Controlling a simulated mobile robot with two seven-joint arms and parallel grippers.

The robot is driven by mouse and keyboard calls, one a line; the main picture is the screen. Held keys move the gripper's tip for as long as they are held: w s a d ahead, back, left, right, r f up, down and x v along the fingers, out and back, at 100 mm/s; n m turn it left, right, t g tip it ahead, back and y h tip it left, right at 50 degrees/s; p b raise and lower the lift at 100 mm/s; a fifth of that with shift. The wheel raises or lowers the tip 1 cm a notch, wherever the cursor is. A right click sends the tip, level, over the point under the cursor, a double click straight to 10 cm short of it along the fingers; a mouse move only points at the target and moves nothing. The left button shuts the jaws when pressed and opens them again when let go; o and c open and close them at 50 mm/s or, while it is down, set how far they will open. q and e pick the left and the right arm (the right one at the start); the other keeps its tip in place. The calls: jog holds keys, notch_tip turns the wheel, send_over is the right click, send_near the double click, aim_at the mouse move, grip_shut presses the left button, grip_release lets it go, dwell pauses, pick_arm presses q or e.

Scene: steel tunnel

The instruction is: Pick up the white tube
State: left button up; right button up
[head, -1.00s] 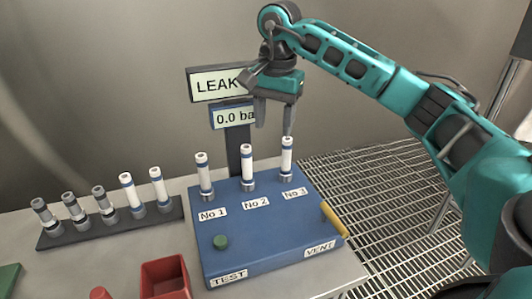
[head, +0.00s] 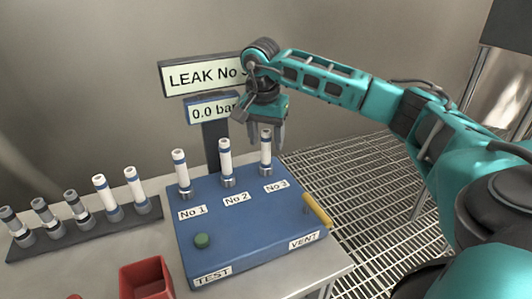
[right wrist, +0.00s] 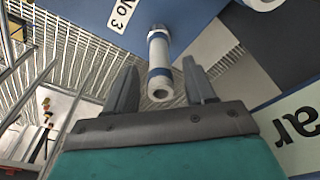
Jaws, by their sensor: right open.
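Three white tubes with blue bands stand upright in the blue test box (head: 250,235): one at No 1 (head: 180,170), one at No 2 (head: 225,160), one at No 3 (head: 266,155). My right gripper (head: 266,143) is open at the upper end of the No 3 tube. In the right wrist view, that tube (right wrist: 159,55) shows between the two spread fingers of the gripper (right wrist: 160,75), with visible gaps on both sides. Two more white tubes (head: 107,193) (head: 136,186) stand in the dark rack (head: 75,235). My left gripper is not in view.
Several grey tubes (head: 44,214) share the rack. A sign reading LEAK No, its end covered by my arm (head: 205,74), and a 0.0 bar display (head: 208,110) stand behind the box. A red bin (head: 146,278), green button (head: 202,240) and yellow handle (head: 317,210) are nearby.

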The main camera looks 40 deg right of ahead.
jog(key=shift+d+f, duration=0.1)
jog(key=shift+f, duration=0.85)
grip_shut()
